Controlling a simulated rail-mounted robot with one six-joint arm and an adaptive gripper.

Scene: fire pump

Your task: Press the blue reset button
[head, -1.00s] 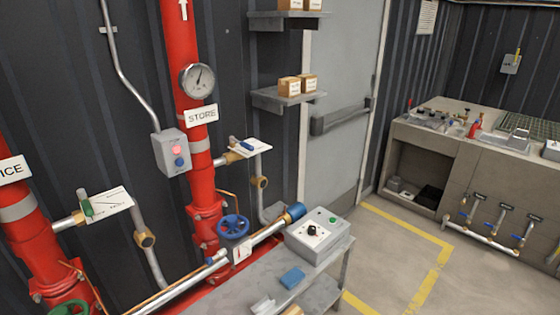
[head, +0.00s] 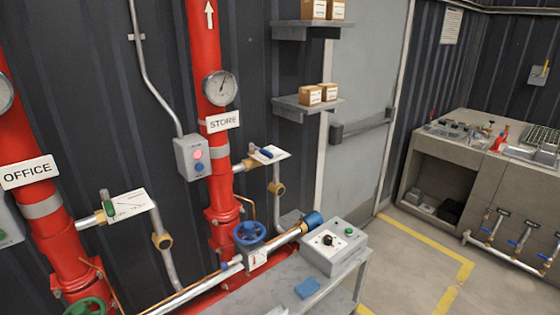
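A small grey wall box (head: 193,158) sits left of the red STORE pipe (head: 211,110), at the foot of a thin conduit. It carries a lit red lamp (head: 197,154) on top and a blue button (head: 199,167) below it. Both face forward and nothing covers them. My gripper is not in view, so I cannot see where it is relative to the button.
A grey control box (head: 334,246) with a black knob and green button stands on a bench (head: 290,277). A blue valve wheel (head: 249,233) is below the wall box. A second red pipe marked OFFICE (head: 29,172) is at left. The floor at right (head: 410,255) is clear.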

